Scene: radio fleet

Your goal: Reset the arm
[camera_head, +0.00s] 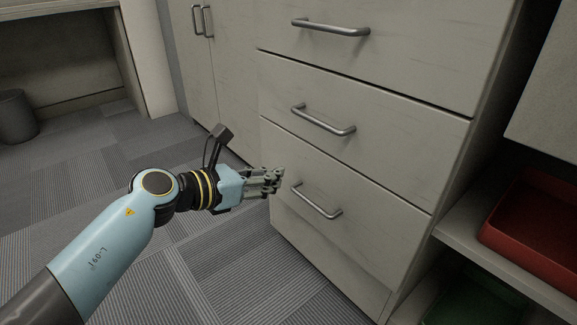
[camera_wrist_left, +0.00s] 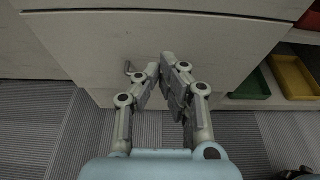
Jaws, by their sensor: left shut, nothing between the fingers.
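My left arm comes in from the lower left in the head view. Its gripper (camera_head: 279,176) is shut and empty, close to the lowest drawer front (camera_head: 355,195) near that drawer's handle (camera_head: 316,201). The same gripper (camera_wrist_left: 165,65) shows in the left wrist view with its fingertips together in front of the drawer front. Part of a handle (camera_wrist_left: 133,73) shows just left of the fingers there. I cannot tell whether the fingers touch the drawer. The drawers look closed. My right gripper is not in view.
A drawer unit with metal handles stands ahead. To its right, a low shelf holds a red tray (camera_head: 535,225) and a green tray (camera_head: 485,298); the left wrist view also shows a yellow tray (camera_wrist_left: 296,77). A dark bin (camera_head: 16,117) stands far left. The carpet (camera_head: 60,190) is clear.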

